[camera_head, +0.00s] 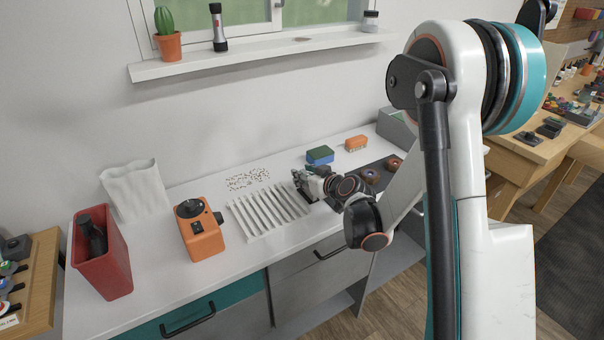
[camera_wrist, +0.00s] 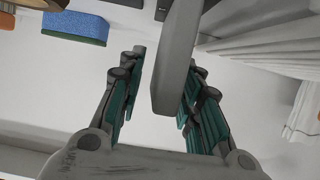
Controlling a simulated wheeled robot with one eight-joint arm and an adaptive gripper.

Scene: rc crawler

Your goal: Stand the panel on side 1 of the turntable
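My gripper (camera_head: 312,182) is low over the counter at the right end of the white slatted rack. In the wrist view its two green-padded fingers (camera_wrist: 165,75) are spread. A grey slab (camera_wrist: 176,60), which may be the panel, reaches down between them from the top edge. It lies close to the right finger; a gap shows on the left. I cannot tell whether it touches the right pad. No clearly marked turntable shows; an orange unit with a black round top (camera_head: 203,232) stands left of the rack, and I cannot tell if it is the turntable.
The white slatted rack (camera_head: 268,212) also shows in the wrist view (camera_wrist: 265,40). A blue-green sponge (camera_head: 320,155), an orange block (camera_head: 356,143) and a dark tray with round parts (camera_head: 370,177) are to the right. A red bin (camera_head: 103,265) and white wavy vase (camera_head: 136,192) are left.

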